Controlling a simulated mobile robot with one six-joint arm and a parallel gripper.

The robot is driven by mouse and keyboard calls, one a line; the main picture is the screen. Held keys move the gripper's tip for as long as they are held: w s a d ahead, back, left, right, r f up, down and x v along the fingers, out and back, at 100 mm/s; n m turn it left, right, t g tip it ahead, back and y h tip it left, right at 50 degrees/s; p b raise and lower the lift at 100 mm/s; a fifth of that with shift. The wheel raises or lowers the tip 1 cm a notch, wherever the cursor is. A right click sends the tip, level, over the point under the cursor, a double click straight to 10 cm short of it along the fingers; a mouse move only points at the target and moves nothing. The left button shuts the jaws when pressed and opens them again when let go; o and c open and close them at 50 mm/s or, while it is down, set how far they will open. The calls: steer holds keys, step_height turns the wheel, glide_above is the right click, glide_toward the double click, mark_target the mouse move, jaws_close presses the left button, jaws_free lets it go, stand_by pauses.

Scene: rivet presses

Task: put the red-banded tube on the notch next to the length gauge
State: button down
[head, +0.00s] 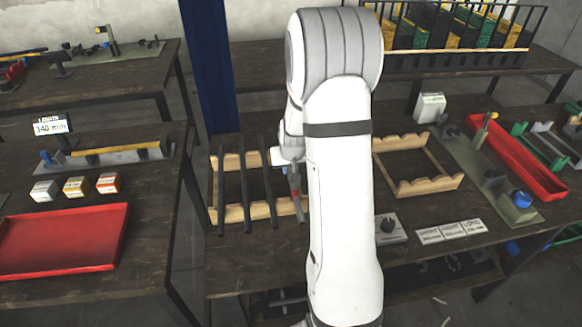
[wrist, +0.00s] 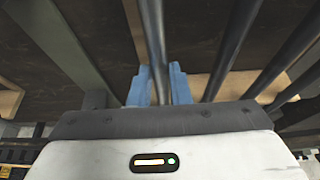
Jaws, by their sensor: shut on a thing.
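My gripper (wrist: 160,72) has its blue fingers on both sides of a dark tube (wrist: 154,35) and is shut on it. No red band shows on this tube in the wrist view. In the head view my arm hides most of the gripper; a small reddish patch shows on a tube-like piece (head: 294,185) beside the arm. Several dark tubes (head: 246,185) lie across a notched wooden rack (head: 230,161) left of my arm. The length gauge (head: 118,155), with a display (head: 52,127) seeming to read 340 mm, stands on the left table with a yellowish bar along it.
An apparently empty notched rack (head: 440,184) lies right of my arm. A press-like fixture (head: 490,175) and a red tray (head: 525,160) are farther right. The left table holds small boxes (head: 76,187) and a red tray (head: 65,240).

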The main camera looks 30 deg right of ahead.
steer(key=shift+w+f, duration=0.1)
steer(key=c, duration=1.3)
jaws_free()
steer(key=shift+c, duration=0.2)
steer(key=v, duration=1.2)
steer(key=s+a+r+n+g, duration=0.1)
steer(key=s+a+r, duration=0.2)
steer(key=s+a, duration=0.4)
steer(key=s+a+r+n+y, duration=0.1)
steer(key=s+a, duration=0.6)
steer(key=s, duration=0.8)
step_height(320, 180, up, 3)
steer(key=shift+a+f+n+g, duration=0.3)
steer(key=shift+n+g, duration=0.1)
steer(key=shift+n, duration=0.2)
steer(key=shift+w, duration=0.1)
